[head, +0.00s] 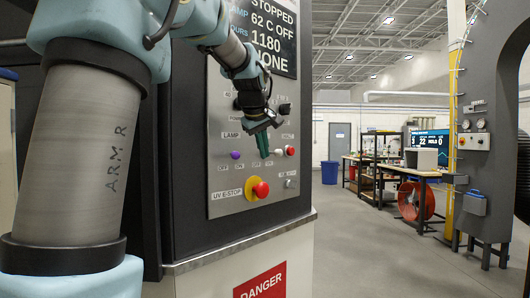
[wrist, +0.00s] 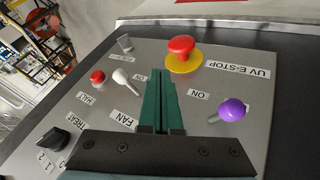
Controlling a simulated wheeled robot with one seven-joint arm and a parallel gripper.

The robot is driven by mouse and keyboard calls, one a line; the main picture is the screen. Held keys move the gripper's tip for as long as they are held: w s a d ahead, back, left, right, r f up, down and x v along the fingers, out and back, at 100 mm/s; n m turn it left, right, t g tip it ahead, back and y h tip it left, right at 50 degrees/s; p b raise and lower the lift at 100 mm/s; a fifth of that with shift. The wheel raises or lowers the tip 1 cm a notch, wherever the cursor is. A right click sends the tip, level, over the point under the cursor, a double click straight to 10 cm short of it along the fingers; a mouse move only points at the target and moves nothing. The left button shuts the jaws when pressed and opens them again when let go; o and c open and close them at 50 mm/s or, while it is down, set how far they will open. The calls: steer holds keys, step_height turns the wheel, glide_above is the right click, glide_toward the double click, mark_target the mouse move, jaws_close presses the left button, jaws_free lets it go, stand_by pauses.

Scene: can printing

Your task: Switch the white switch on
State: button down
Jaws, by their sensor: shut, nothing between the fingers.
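The white switch (wrist: 121,77) is a small lever with a white rounded tip on the grey control panel (wrist: 85,110), beside labels reading FAN and ON. In the head view it is a small pale spot (head: 279,152) just right of my fingertips. My gripper (wrist: 161,73) has dark green fingers pressed together, with nothing between them. In the wrist view the fingers lie to the right of the white switch, with a small gap seen between them. In the head view my gripper (head: 264,153) is in front of the panel; its distance from the surface is hard to tell.
Near the fingers are a red emergency stop (wrist: 181,46) on a yellow base, a purple-tipped switch (wrist: 232,110), a red-tipped control (wrist: 97,76) and a black knob (wrist: 54,140). A display (head: 265,35) sits above the panel. Open floor (head: 350,240) lies to the right.

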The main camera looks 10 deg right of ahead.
steer(key=s+d+r+b, duration=0.1)
steer(key=s+r+b, duration=0.1)
steer(key=s+r, duration=0.3)
step_height(320, 180, up, 2)
steer(key=shift+s+r, duration=0.1)
steer(key=shift+s, duration=0.15)
steer(key=shift+d, duration=0.1)
steer(key=s+a+f+m+g+y, duration=0.15)
steer(key=a+f, duration=0.35)
steer(key=f, duration=0.6)
steer(key=s+a+f+m+g, duration=0.1)
steer(key=s+a+f, duration=0.1)
steer(key=a+f, duration=0.6)
steer(key=s+a+f+m+g+y, duration=0.1)
steer(key=s+a+f, duration=0.15)
steer(key=f, duration=1.05)
steer(key=s+a+f+m+g, duration=0.1)
steer(key=s+a+f+g, duration=0.1)
steer(key=s+a+f, duration=0.5)
steer(key=s+f, duration=0.3)
steer(key=shift+s+m, duration=0.35)
steer(key=shift+s, duration=0.05)
